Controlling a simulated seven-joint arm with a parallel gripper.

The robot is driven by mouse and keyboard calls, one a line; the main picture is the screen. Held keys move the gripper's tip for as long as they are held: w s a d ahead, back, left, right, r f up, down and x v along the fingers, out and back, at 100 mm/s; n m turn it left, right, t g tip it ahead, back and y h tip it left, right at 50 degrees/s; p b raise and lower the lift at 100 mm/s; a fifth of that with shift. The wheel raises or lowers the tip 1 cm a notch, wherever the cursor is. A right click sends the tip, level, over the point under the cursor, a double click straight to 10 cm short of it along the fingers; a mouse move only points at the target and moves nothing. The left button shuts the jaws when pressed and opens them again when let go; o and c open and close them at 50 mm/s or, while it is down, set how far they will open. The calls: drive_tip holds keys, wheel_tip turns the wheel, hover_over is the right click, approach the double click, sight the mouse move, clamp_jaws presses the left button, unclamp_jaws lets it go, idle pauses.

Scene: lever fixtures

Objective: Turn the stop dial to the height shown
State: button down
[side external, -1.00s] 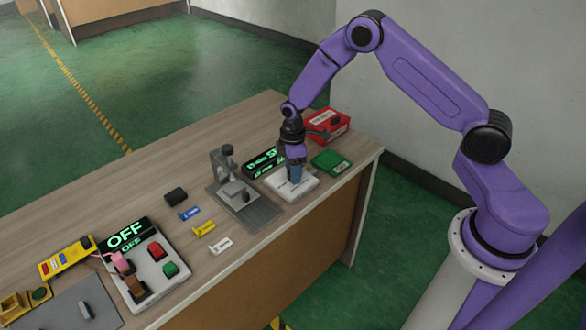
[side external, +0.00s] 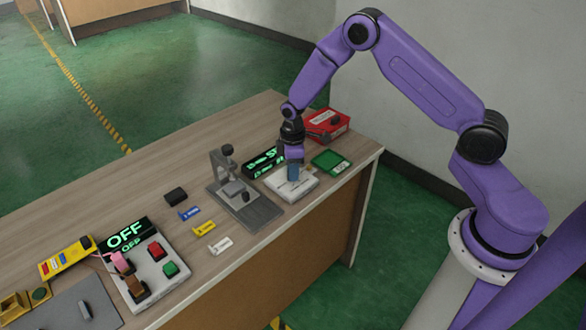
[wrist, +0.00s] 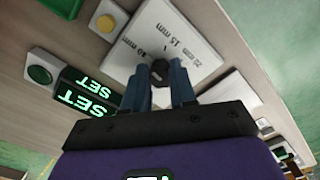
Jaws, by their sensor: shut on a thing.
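The stop dial (wrist: 160,70) is a small dark knob on a white plate (wrist: 185,35) printed with mm marks, among them 10 mm and 15 mm. My gripper (wrist: 160,80) has its two blue fingers shut on the dial from either side. In the side external view my gripper (side external: 293,174) points down at the white plate (side external: 303,187) and hides the dial. A black display (wrist: 72,95) beside the plate shows SET in green letters. The display (side external: 262,162) is partly hidden by my arm in the side view. The dial's pointer cannot be made out.
A grey clamp-like fixture (side external: 246,206) stands left of the plate. A green tray (side external: 331,162) and a red box (side external: 327,122) stand to its right and behind. Several small tags and an OFF switch panel (side external: 152,270) lie further left.

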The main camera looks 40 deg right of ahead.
drive_tip(key=m, duration=0.5)
drive_tip(key=shift+a, duration=0.15)
drive_tip(key=m, duration=0.5)
idle(0.4)
drive_tip(key=c, duration=0.9)
unclamp_jaws()
drive_tip(key=shift+r, duration=0.1)
wheel_tip(320, 180, up, 17)
drive_tip(key=shift+r, duration=0.15)
